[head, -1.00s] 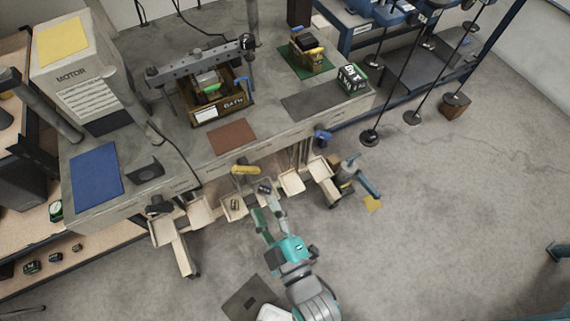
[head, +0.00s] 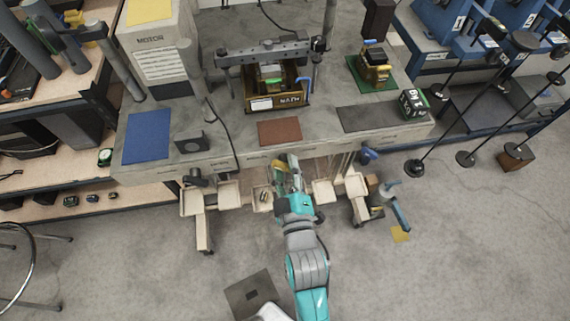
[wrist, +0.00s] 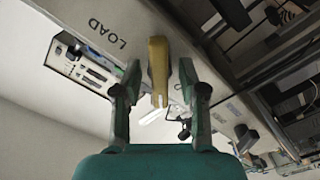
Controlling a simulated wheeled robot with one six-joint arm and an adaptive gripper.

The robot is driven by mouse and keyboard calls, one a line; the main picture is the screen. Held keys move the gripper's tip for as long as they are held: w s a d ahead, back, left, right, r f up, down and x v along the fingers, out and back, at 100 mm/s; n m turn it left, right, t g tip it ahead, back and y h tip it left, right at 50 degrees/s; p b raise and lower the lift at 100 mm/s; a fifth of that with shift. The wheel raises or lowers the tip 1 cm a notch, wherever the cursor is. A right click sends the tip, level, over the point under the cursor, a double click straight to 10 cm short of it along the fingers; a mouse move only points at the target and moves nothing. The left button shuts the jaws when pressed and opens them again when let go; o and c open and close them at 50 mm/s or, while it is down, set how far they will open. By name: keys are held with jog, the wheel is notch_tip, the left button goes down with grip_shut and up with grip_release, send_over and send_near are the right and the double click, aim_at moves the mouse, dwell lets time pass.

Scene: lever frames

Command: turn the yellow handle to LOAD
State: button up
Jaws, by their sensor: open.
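In the wrist view the yellow handle (wrist: 158,52) is a flat yellow bar, standing between the two fingers of my gripper (wrist: 160,68). The gripper is open, with a finger on each side of the bar; I cannot tell whether either touches it. The word LOAD (wrist: 109,33) is printed on the grey bench face to the left of the handle. In the head view my gripper (head: 287,173) is at the front edge of the bench, and the yellow handle (head: 277,164) is partly hidden by it.
The grey workbench (head: 215,165) carries a motor box (head: 158,55), a blue mat (head: 147,136), a brown mat (head: 279,131) and a press-like frame (head: 272,52). Small trays (head: 229,194) hang below its front edge on both sides of my arm. The floor in front is mostly clear.

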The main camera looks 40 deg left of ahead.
jog(key=shift+w+a, duration=0.25)
jog(key=shift+a, duration=0.05)
grip_shut()
